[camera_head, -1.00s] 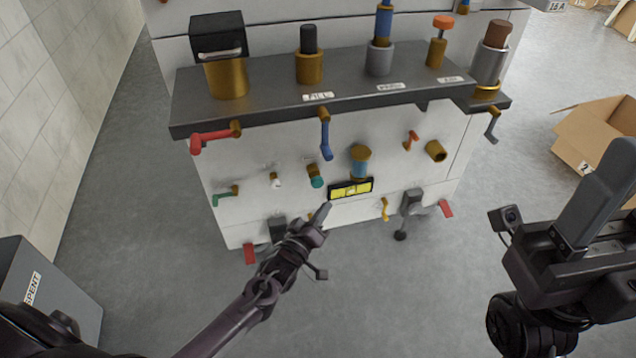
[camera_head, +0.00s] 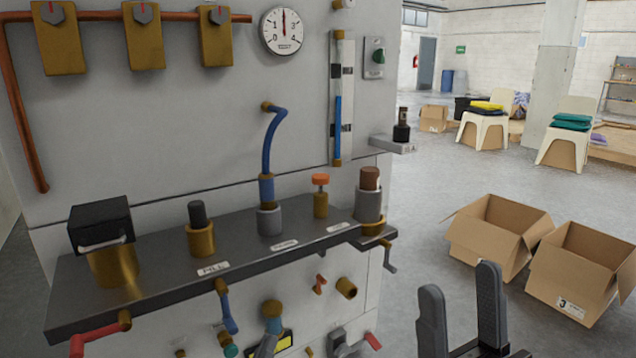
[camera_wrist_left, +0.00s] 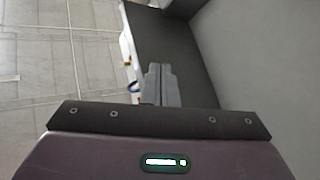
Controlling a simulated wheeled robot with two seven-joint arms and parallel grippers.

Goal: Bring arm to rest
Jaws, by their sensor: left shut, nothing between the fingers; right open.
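Whether the tip touches the panel cannot be told. My right gripper (camera_head: 460,280) stands upright at the lower right of the head view, its two fingers apart and empty. It is right of the washer (camera_head: 200,130), in front of the boxes. Most of both arms is out of view.
The washer's dark shelf (camera_head: 160,282) carries several fittings, with a red handle (camera_head: 95,340) and a blue lever (camera_head: 228,312) sticking out below. Open cardboard boxes (camera_head: 490,240) stand on the floor at the right. Chairs (camera_head: 484,130) are farther back. Grey floor between them is free.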

